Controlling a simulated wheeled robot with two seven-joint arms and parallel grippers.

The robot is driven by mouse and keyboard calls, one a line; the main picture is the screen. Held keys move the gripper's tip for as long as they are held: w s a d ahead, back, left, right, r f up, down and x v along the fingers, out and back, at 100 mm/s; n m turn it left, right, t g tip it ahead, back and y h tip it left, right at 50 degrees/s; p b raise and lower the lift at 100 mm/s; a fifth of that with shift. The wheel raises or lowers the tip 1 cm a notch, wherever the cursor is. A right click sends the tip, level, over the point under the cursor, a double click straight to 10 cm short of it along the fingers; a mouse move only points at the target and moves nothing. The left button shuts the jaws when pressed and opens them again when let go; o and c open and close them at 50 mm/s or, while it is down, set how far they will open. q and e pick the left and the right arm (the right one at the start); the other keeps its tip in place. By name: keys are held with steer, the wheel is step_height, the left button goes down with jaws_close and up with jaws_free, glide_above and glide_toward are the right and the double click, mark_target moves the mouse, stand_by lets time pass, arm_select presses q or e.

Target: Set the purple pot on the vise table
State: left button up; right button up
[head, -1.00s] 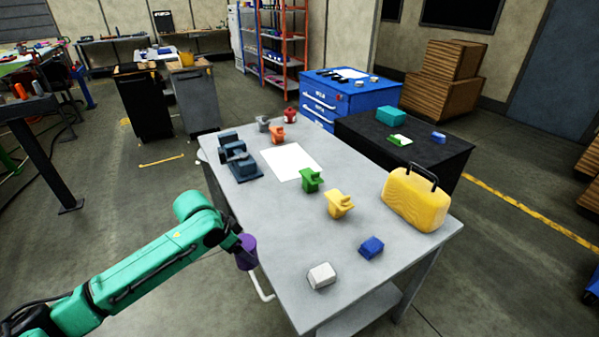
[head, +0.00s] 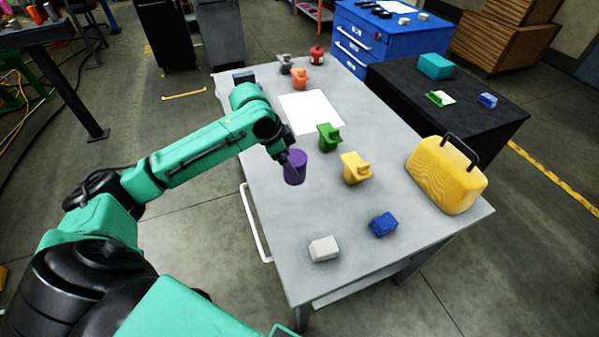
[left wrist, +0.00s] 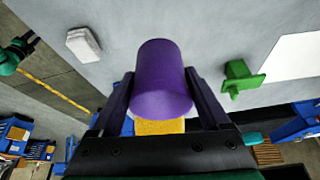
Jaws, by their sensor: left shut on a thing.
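The purple pot (head: 295,168) is a plain purple cylinder. In the head view it is at the end of my left arm, over the left-middle part of the grey vise table (head: 265,215). My left gripper (head: 284,158) is shut on the purple pot. The left wrist view shows the pot (left wrist: 163,80) between the two dark fingers of the gripper (left wrist: 165,95). I cannot tell whether the pot touches the table top. The vise is mostly hidden behind my left arm, with a dark part (head: 243,76) showing. My right gripper is not in view.
On the table are a white sheet (head: 310,112), a green piece (head: 329,137), a yellow piece (head: 356,168), a blue block (head: 383,224), a white block (head: 324,248) and a yellow case (head: 446,175).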

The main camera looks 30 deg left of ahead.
arm_select(q)
step_height(320, 180, down, 6)
steer(key=shift+r, duration=0.1)
steer(key=f, duration=0.4)
steer(key=w+f+p, duration=0.1)
steer(key=f, duration=0.1)
steer(key=shift+f, duration=0.15)
steer(key=shift+s+f, duration=0.15)
steer(key=o, duration=1.3)
steer(key=shift+o, duration=0.2)
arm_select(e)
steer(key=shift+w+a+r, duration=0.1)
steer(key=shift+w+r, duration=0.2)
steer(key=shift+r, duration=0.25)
arm_select(q)
steer(key=v, duration=1.2)
steer(key=shift+b, duration=0.4)
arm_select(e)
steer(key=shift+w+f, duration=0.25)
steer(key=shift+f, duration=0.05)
